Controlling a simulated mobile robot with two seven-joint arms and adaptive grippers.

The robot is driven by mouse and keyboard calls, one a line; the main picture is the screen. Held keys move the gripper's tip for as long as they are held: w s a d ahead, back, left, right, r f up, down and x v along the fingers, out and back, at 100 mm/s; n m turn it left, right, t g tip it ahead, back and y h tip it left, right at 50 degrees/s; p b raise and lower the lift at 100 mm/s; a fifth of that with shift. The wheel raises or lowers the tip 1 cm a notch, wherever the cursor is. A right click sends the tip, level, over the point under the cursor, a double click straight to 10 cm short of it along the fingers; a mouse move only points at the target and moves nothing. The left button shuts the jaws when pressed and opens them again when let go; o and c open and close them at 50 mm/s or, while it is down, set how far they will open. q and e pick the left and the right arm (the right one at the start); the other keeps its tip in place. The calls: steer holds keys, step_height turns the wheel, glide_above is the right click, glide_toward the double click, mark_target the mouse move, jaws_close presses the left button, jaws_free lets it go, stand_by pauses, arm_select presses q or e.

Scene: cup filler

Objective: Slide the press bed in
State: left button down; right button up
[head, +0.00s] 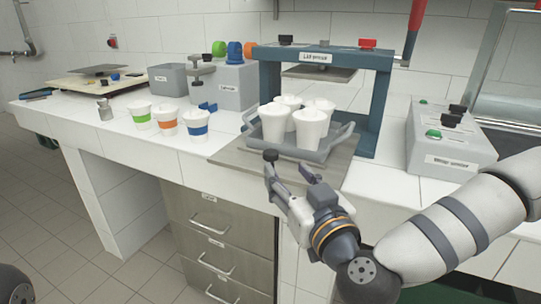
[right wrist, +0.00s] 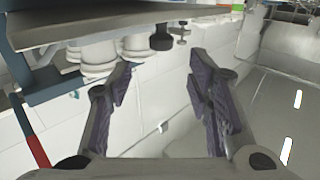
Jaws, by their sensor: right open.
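The press bed, a flat grey plate (head: 235,157), sticks out toward me from under the blue lid press (head: 378,100). A blue-grey tray (head: 337,140) with several white cups (head: 311,128) stands on its front part. My right gripper (head: 289,168) is open and empty at the front edge of the bed; whether it touches the edge I cannot tell. In the right wrist view, the open fingers (right wrist: 162,72) have nothing between them, and a grey plate (right wrist: 150,10) shows at the top. My left gripper is not seen.
Three cups with green, orange and blue bands (head: 167,119) stand left of the bed. A grey control box (head: 450,140) stands on the right. Drawers (head: 222,240) lie below the counter. The white counter front left (head: 90,128) is clear.

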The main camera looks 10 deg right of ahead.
mark_target(273, 158)
steer(key=w, duration=0.6)
steer(key=w+a+b, duration=0.1)
steer(key=w, duration=0.2)
steer(key=shift+f, duration=0.25)
steer(key=shift+w+a+r, duration=0.1)
steer(key=shift+w, duration=0.35)
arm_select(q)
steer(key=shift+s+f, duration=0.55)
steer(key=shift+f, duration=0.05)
